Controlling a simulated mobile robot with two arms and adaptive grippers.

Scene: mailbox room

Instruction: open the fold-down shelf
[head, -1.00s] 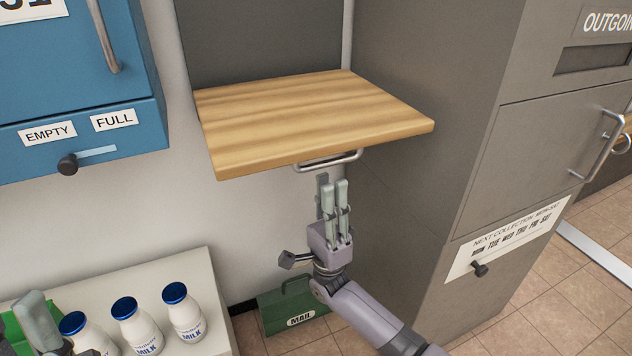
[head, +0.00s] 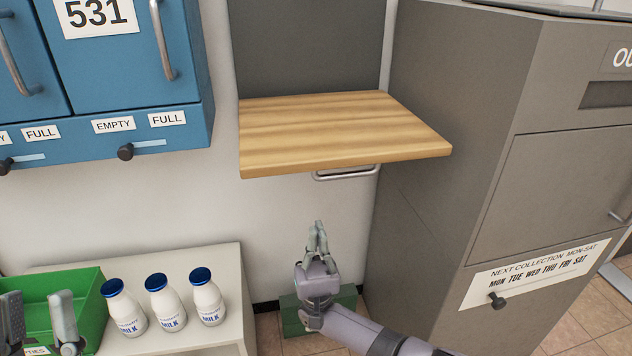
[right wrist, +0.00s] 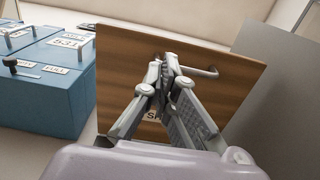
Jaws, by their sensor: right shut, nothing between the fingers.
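The fold-down shelf (head: 335,132) is a wooden board standing out level from a dark grey wall panel (head: 308,42). A metal handle (head: 346,174) hangs under its front edge. My right gripper (head: 317,226) is shut and empty, below the shelf and apart from the handle. In the right wrist view the shelf's underside (right wrist: 225,88) and its handle (right wrist: 195,71) show beyond the fingers (right wrist: 167,60); a label on the underside is partly hidden. My left gripper (head: 38,312) is at the lower left, its fingers spread apart beside the green crate.
Blue mailboxes (head: 120,60) hang at the upper left. A large grey outgoing mail cabinet (head: 440,110) stands close on the right. Milk bottles (head: 165,302) and a green crate (head: 92,290) stand on a white surface (head: 232,270). A green box (head: 352,300) is on the floor.

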